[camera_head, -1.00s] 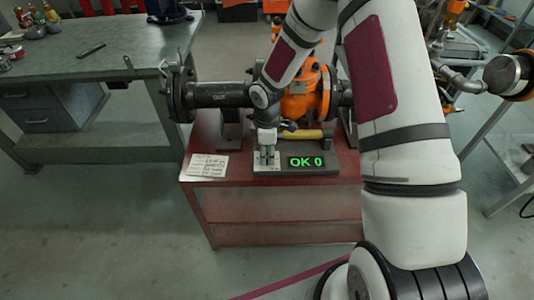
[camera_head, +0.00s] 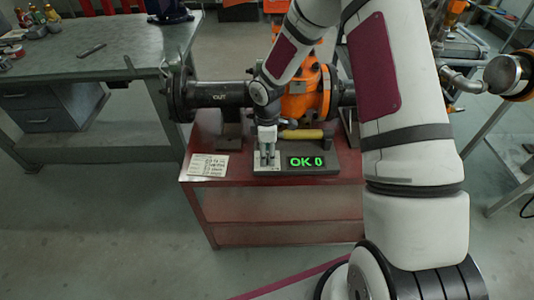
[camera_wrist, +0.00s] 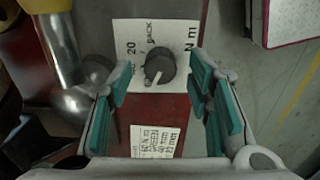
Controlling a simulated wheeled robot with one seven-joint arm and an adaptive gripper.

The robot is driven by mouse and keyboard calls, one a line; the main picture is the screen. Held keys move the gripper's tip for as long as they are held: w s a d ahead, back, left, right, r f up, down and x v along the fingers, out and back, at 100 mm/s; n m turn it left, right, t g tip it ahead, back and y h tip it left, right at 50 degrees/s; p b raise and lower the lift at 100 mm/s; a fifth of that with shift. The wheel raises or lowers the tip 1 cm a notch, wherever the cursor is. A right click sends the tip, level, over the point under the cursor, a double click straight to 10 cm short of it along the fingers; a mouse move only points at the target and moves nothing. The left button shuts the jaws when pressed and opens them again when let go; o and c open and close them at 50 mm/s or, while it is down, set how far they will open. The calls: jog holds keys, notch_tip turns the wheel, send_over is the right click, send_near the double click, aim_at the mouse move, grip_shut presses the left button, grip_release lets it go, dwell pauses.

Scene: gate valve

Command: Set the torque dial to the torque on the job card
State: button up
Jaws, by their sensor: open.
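The torque dial, a dark round knob (camera_wrist: 160,66) with a pale pointer line, sits on a white scale plate (camera_wrist: 183,34) marked "20", "BACK" and "N m". In the wrist view my gripper (camera_wrist: 162,84) is open, its teal-padded fingers on either side of the dial with gaps. A green display (camera_head: 306,162) there reads "OK 0". The job card (camera_head: 208,165) lies on the red cart, left of the base; it also shows in the wrist view (camera_wrist: 155,141), its text hard to read.
The red cart (camera_head: 275,204) carries the valve's black pipe (camera_head: 222,94) and orange body (camera_head: 299,101) behind the dial. A yellow-handled tool (camera_head: 302,134) lies behind the display. A grey workbench (camera_head: 105,60) stands at left. Floor in front is clear.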

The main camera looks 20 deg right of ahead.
notch_tip(320, 180, up, 11)
dwell(0.4)
jog(key=shift+r, duration=0.1)
jog(key=s+d+r+m+t+h+p, duration=0.15)
jog(key=s+r+m, duration=0.25)
jog(key=s+r, duration=0.5)
jog(key=s+r+m+h+p, duration=0.1)
jog(key=s+r+m+p, duration=0.3)
jog(key=r, duration=0.8)
jog(key=s+r+m+t, duration=0.1)
jog(key=s+r+m, duration=0.1)
jog(key=s, duration=0.4)
jog(key=s+a+r+m+y, duration=0.1)
jog(key=s+r+m, duration=0.1)
jog(key=s+r, duration=0.2)
jog(key=s+r+m+t+y+p, duration=0.1)
jog(key=s+r+m, duration=0.1)
jog(key=s, duration=0.7)
jog(key=shift+s+a+r+m+t, duration=0.15)
jog(key=shift+s+r+m+t, duration=0.15)
jog(key=shift+r, duration=0.25)
